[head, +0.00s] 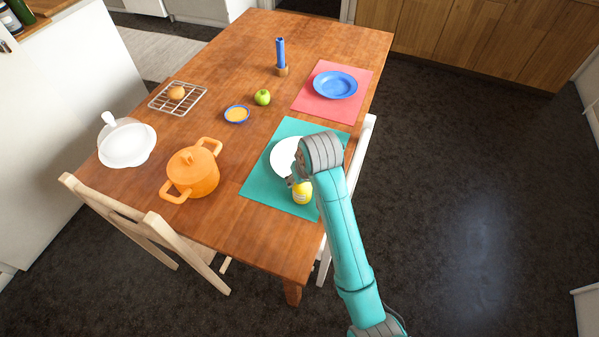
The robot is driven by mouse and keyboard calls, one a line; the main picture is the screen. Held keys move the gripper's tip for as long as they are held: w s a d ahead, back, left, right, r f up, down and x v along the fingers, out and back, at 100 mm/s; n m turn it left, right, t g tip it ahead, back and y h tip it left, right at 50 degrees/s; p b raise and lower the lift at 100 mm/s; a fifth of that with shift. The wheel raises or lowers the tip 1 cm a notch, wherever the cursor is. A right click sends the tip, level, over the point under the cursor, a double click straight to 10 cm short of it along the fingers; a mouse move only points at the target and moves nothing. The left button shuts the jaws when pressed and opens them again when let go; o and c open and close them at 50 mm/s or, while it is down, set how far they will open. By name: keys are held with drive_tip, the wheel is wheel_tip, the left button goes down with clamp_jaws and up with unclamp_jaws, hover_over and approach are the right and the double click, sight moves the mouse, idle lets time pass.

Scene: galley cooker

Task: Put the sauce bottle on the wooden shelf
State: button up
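A yellow object with a pale label (302,194), which looks like the sauce bottle, is at the near edge of the teal placemat (265,190) on the table. My gripper (291,181) is beside its upper left, over the placemat and close to the white plate (281,158). My wrist hides most of the gripper and part of the plate. I cannot tell whether the fingers are around the bottle or only near it. A wooden surface (48,8) with dark bottles (22,12) shows at the top left corner; it may be the wooden shelf.
The wooden table (215,60) also holds an orange pot (192,172), a white lidded dish (127,145), a rack with a bun (177,93), a small bowl (237,114), a green apple (263,97), a blue candle (280,54) and a blue plate (335,84). Chairs (150,230) stand alongside. Floor at right is clear.

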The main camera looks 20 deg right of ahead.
drive_tip(key=shift+f, duration=0.1)
drive_tip(key=o, duration=1.3)
